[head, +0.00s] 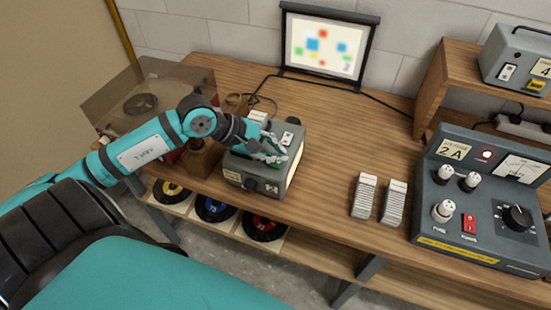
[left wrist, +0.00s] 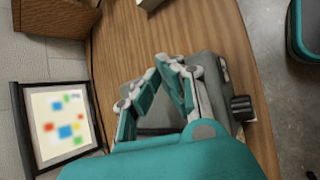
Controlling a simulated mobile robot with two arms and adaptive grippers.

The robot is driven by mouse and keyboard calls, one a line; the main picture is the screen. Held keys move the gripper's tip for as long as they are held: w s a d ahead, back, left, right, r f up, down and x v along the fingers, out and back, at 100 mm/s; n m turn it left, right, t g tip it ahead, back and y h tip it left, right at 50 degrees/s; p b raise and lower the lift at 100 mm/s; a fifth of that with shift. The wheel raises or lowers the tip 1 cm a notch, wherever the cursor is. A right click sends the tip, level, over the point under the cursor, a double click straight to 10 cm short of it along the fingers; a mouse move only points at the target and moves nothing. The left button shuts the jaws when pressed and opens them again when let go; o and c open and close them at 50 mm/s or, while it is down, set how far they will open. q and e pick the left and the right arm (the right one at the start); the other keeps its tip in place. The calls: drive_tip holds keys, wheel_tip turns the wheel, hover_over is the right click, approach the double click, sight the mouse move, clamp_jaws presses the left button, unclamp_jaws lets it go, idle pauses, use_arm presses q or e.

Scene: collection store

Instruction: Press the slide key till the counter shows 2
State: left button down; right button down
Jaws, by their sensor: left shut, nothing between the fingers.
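The slide projector (head: 262,178) is a grey box on the wooden bench, left of the middle in the head view. Its grey casing also shows behind my fingers in the left wrist view (left wrist: 215,68). My left gripper (head: 279,156) is shut and empty, over the projector's top. Its fingers also show in the left wrist view (left wrist: 160,78). The gripper covers part of the top, and I cannot make out the slide key or whether a finger touches it. I cannot read a counter. The screen (head: 325,45) behind shows blurred coloured squares. My right gripper is out of view.
Two white slide stacks (head: 364,195) stand on the bench to the right. A grey power unit (head: 480,205) with knobs and a red switch is at far right. A clear-lidded turntable (head: 142,103) is at left. Bench between projector and stacks is clear.

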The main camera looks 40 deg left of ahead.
use_arm(q)
drive_tip(key=shift+r, duration=0.1)
drive_tip(key=shift+r+p, duration=1.1)
drive_tip(key=shift+r, duration=1.35)
